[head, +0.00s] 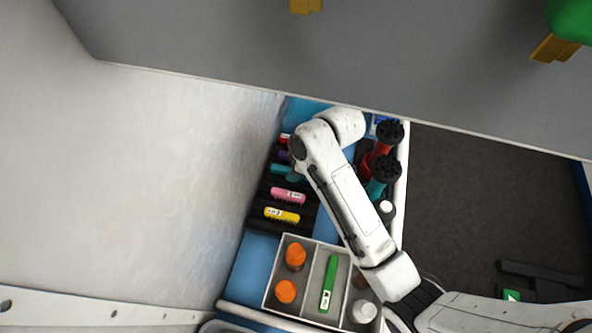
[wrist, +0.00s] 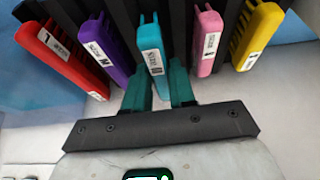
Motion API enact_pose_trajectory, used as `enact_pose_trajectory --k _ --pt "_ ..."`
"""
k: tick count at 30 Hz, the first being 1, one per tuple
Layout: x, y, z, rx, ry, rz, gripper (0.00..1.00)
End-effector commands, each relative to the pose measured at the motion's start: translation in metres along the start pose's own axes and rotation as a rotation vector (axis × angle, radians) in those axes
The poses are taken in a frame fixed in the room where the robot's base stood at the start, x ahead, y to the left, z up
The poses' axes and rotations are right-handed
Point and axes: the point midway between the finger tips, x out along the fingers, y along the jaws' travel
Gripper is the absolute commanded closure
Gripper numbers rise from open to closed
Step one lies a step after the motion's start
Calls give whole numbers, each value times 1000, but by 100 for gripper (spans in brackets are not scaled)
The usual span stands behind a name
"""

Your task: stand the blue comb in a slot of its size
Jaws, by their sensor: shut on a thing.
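The blue comb (wrist: 151,45), a teal-blue one with a white label, stands in the middle of the row in the wrist view. Its labelled end lies between the two teal fingers of my gripper (wrist: 158,84), which are shut on it. It also shows in the head view (head: 281,170) beside my arm, in line with the other combs at the black rack (head: 262,225). The rack has several dark slots. The comb's far end is hidden among them, so I cannot tell how deep it sits. My arm hides most of the gripper in the head view.
Red (wrist: 60,52) and purple (wrist: 103,45) combs stand left of the blue one, pink (wrist: 207,42) and yellow (wrist: 255,38) right. A grey divided tray (head: 312,262) holds orange-capped bottles and a green item. Brushes (head: 385,170) stand right of my arm. A wall is left.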

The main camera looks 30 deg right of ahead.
Motion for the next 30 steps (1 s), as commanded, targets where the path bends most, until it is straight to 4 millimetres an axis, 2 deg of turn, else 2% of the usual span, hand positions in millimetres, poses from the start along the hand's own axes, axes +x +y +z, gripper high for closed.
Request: enact_pose_trajectory --k 5,16,17,18,24,30 --pt "16 0 7 1 -1 0 100" --pt "20 0 8 1 0 0 100" --pt "19 0 8 1 0 1 72" --pt "19 0 8 1 0 1 69" --pt "19 0 8 1 0 1 50" --pt "19 0 8 1 0 1 50"
